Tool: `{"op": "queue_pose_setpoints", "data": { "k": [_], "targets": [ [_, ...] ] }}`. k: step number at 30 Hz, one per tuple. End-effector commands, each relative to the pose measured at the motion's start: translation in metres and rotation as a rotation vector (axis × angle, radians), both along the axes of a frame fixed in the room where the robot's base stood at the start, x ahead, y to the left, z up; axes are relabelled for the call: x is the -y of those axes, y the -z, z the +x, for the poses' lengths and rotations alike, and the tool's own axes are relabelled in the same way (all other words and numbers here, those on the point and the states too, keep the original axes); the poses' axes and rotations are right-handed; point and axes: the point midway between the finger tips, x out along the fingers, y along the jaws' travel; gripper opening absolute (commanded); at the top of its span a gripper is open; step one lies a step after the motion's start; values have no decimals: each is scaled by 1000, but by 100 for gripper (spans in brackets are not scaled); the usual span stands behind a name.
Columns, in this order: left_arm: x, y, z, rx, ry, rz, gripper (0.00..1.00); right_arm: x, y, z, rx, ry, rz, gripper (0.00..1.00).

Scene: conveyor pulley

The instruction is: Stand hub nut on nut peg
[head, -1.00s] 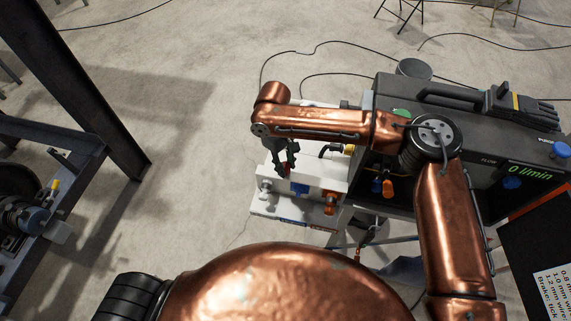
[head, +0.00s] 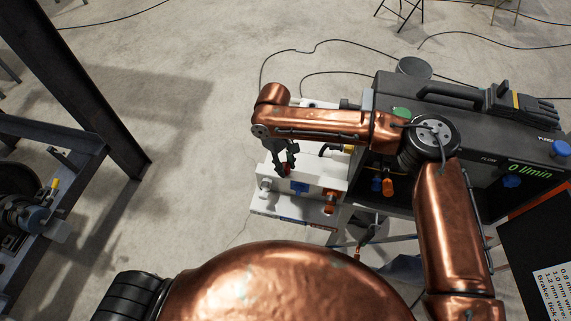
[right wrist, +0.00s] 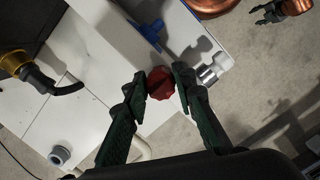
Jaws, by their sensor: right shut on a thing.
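My right gripper (head: 285,166) is shut on the red hub nut (head: 287,170), over the white bench fixture (head: 308,180). In the right wrist view the nut (right wrist: 159,83) sits between the two dark green fingertips of the right gripper (right wrist: 161,84). The nut overlaps the fixture's edge in that view; I cannot tell whether it touches it. A silver and white cylindrical fitting (right wrist: 212,70) sticks out beside the right fingertip. I cannot make out the nut peg for certain. My left gripper (right wrist: 264,13) shows small at the top right of that view, with its fingers apart and empty.
A blue part (right wrist: 151,30) and a grey ring-shaped fitting (right wrist: 60,155) are on the white fixture. A yellow and black cable plug (right wrist: 17,64) is to the left.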

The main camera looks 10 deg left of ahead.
Motion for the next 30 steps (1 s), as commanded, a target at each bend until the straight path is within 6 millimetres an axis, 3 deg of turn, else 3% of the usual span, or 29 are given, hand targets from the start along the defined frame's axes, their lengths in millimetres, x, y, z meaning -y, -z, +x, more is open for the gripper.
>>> {"op": "queue_pose_setpoints", "data": {
  "k": [9,15,21,27,30],
  "targets": [
    [0,0,0,0,0,0,40,0,0,0,0,0,0,44],
    [0,0,0,0,0,0,40,0,0,0,0,0,0,45],
    [0,0,0,0,0,0,40,0,0,0,0,0,0,58],
    [0,0,0,0,0,0,40,0,0,0,0,0,0,59],
    [0,0,0,0,0,0,40,0,0,0,0,0,0,66]
  ]
}}
